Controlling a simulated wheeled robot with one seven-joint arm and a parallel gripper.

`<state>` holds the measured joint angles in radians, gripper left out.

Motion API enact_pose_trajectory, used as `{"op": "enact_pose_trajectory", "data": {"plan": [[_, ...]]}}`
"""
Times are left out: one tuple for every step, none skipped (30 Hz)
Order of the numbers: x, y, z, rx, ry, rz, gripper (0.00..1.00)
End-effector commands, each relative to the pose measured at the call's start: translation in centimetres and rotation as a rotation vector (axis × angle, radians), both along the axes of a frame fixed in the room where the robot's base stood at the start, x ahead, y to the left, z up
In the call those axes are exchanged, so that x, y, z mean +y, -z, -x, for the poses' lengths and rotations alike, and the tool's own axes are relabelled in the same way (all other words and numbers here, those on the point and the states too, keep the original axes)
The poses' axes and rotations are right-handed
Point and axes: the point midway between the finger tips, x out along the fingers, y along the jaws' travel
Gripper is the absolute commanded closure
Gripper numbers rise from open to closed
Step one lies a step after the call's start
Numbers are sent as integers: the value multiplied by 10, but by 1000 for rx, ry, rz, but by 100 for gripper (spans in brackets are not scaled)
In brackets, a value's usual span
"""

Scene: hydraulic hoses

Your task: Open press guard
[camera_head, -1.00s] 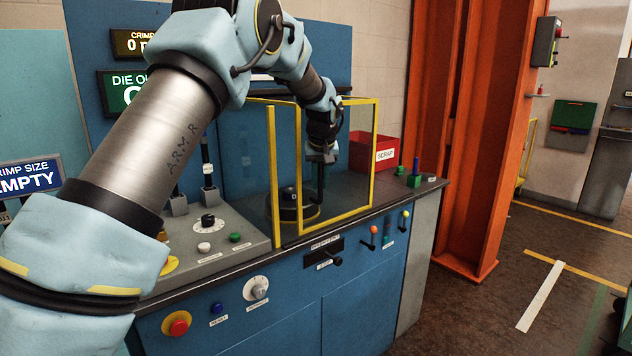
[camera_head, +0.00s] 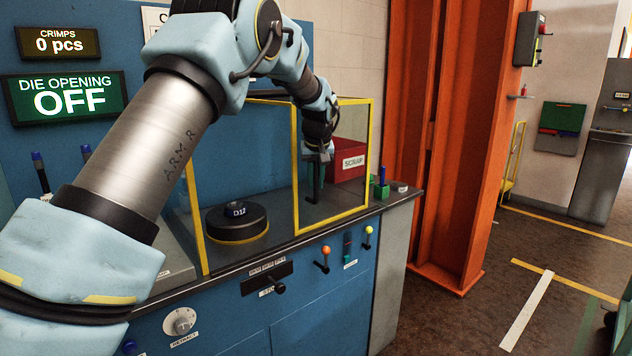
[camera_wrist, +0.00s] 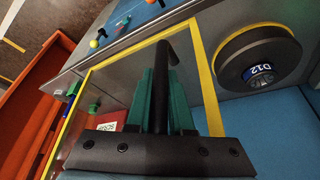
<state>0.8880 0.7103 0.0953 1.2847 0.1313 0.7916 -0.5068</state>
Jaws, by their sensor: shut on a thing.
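The press guard (camera_head: 296,190) is a clear sliding panel in a yellow frame at the front of the blue press (camera_head: 260,320). It stands toward the right end, leaving a wide gap to the left yellow post (camera_head: 198,215). A black round die holder marked D12 (camera_head: 237,222) shows through that gap; it also shows in the wrist view (camera_wrist: 258,60). My gripper (camera_head: 317,170) is at the guard's upright black handle. In the wrist view its green fingers (camera_wrist: 161,100) are shut on both sides of the black handle (camera_wrist: 166,55).
A red scrap bin (camera_head: 350,160) and a green block (camera_head: 381,191) stand at the right end of the bench. Orange and yellow levers (camera_head: 326,251) and a dial (camera_head: 180,321) are on the front face. An orange steel column (camera_head: 450,150) rises at right, with open floor beyond.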

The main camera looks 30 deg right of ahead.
Motion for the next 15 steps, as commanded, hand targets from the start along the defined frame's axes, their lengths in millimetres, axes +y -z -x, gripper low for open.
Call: {"op": "enact_pose_trajectory", "data": {"plan": [[0, -1, -1, -2, -1, 1, 100], [0, -1, -1, -2, -1, 1, 100], [0, -1, -1, -2, -1, 1, 100], [0, -1, -1, -2, -1, 1, 100], [0, -1, -1, -2, -1, 1, 77], [0, -1, -1, -2, -1, 1, 72], [0, -1, -1, -2, -1, 1, 69], [0, -1, -1, -2, -1, 1, 68], [0, -1, -1, -1, -1, 1, 68], [0, -1, 0, -1, -1, 1, 68], [0, -1, 0, -1, 0, 0, 68], [0, -1, 0, -1, 0, 0, 68], [0, -1, 0, -1, 0, 0, 68], [0, 0, 0, -1, 0, 0, 68], [0, -1, 0, -1, 0, 0, 68]]}}
